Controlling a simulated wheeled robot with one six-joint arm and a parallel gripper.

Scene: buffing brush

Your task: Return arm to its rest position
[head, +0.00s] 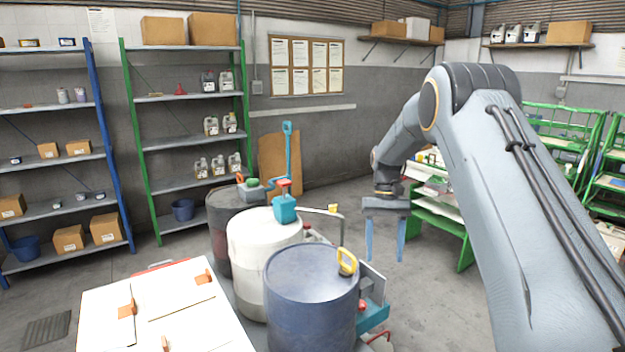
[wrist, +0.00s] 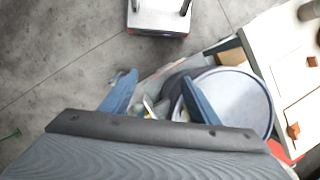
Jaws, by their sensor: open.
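My gripper (head: 385,250) hangs from my raised arm, its two blue fingers pointing down and apart with nothing between them. In the head view it is right of the drums, in front of a green workbench. The wrist view also shows my gripper (wrist: 158,95), with the fingers spread and empty. A yellow-handled object (head: 347,261) sits at the right edge of the blue drum's top; I cannot tell if it is the buffing brush. The blue drum (head: 310,300) is left of and below my gripper in the head view.
A white drum (head: 262,250) with a teal tool (head: 285,205) and a dark drum stand behind the blue one. A white-topped surface (head: 165,310) is at front left. Shelves (head: 190,180) line the back wall. A green workbench (head: 440,215) is behind my gripper. Open floor lies between.

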